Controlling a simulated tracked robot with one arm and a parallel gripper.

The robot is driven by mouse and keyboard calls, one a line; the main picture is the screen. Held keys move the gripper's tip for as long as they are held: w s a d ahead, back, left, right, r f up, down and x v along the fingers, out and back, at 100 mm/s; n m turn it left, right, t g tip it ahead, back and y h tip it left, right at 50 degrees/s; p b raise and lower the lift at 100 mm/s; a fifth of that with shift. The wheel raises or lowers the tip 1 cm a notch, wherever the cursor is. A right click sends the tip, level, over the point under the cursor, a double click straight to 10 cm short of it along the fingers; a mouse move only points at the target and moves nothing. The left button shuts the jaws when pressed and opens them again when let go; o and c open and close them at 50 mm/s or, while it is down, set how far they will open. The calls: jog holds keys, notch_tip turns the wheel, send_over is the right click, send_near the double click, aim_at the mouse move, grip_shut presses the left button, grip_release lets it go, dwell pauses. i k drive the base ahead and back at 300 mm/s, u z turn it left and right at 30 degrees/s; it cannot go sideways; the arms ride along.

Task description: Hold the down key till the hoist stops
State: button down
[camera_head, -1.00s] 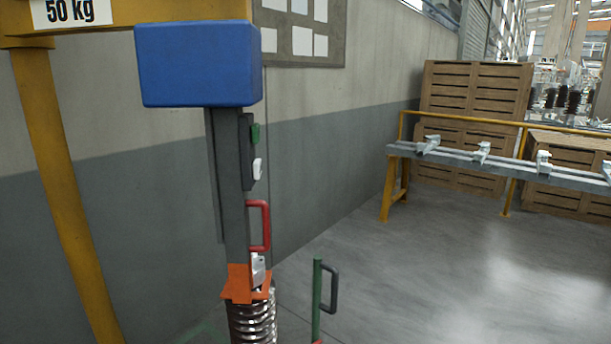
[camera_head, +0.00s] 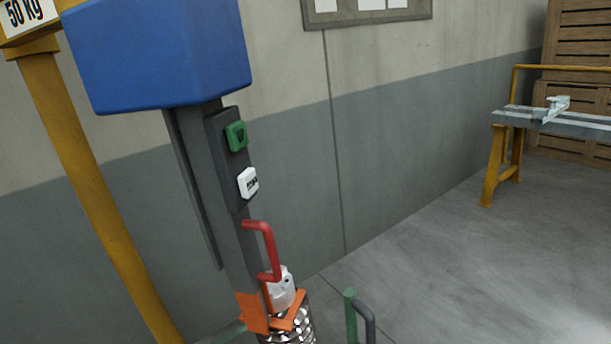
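The hoist has a blue box (camera_head: 165,55) at the top of a dark grey upright mast (camera_head: 232,230), which looks tilted in the picture. A dark key panel (camera_head: 222,150) on the mast carries a green key (camera_head: 237,136) above a white key (camera_head: 248,182). Both bear small dark marks that I cannot read, so I cannot tell from the marks which is the down key. A red handle (camera_head: 268,248) sits below the panel. An orange bracket (camera_head: 252,312) with a white hook piece (camera_head: 281,290) sits lower, above a stack of shiny metal rings (camera_head: 295,328). My gripper is not in view.
A yellow post (camera_head: 95,200) with a "50 kg" sign (camera_head: 28,10) stands left. A green post (camera_head: 350,315) with a dark handle rises at the bottom. A grey wall is behind. A yellow-legged bench (camera_head: 560,120) and wooden crates (camera_head: 580,30) stand right. The floor between is clear.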

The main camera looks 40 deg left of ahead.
aim_at(247, 182)
jog(key=u, duration=0.4)
jog(key=i, duration=0.85)
jog(key=u, duration=0.7)
